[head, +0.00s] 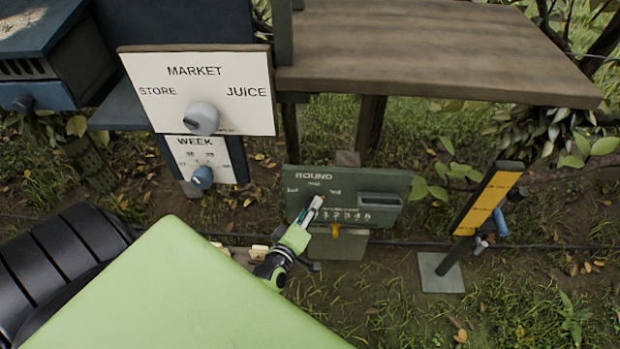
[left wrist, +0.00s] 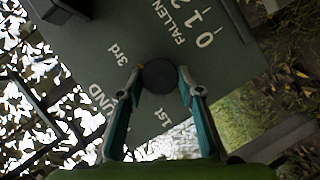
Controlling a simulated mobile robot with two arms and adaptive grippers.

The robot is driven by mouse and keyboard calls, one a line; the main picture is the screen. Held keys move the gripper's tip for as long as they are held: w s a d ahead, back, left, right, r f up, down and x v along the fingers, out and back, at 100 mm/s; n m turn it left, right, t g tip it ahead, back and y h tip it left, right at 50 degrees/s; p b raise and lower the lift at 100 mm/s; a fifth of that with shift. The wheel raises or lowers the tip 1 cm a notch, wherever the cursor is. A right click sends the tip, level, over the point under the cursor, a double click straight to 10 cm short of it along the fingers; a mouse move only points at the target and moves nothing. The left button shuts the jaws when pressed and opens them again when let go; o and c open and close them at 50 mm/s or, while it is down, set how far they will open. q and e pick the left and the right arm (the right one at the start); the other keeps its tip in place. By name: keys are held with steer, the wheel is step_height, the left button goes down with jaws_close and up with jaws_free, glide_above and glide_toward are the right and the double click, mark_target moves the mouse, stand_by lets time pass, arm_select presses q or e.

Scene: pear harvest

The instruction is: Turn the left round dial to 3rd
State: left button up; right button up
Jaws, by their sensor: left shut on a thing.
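The dark green ROUND panel (head: 350,184) stands low at the centre of the head view. My left gripper (head: 312,208) reaches it from below left and hides the round dial there. In the left wrist view the dark round dial (left wrist: 160,77) sits between the tips of my left gripper (left wrist: 161,82), which is shut on it. The "3rd" label (left wrist: 118,54) is up and left of the dial, and the "1st" label (left wrist: 165,115) is below it. A small orange mark (left wrist: 140,67) shows at the dial's upper left, partly hidden by a fingertip. My right gripper is not in view.
The MARKET board (head: 240,90) with a grey knob and the WEEK board (head: 224,160) with a blue knob stand to the left. A wooden tabletop (head: 430,45) is above the panel. A yellow-faced post (head: 487,204) stands at right. Grass is open at lower right.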

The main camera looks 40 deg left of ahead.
arm_select(q)
steer(key=shift+d, duration=0.1)
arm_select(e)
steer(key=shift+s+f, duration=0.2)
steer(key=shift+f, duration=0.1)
arm_select(q)
steer(key=o, duration=1.1)
steer(key=v, duration=1.2)
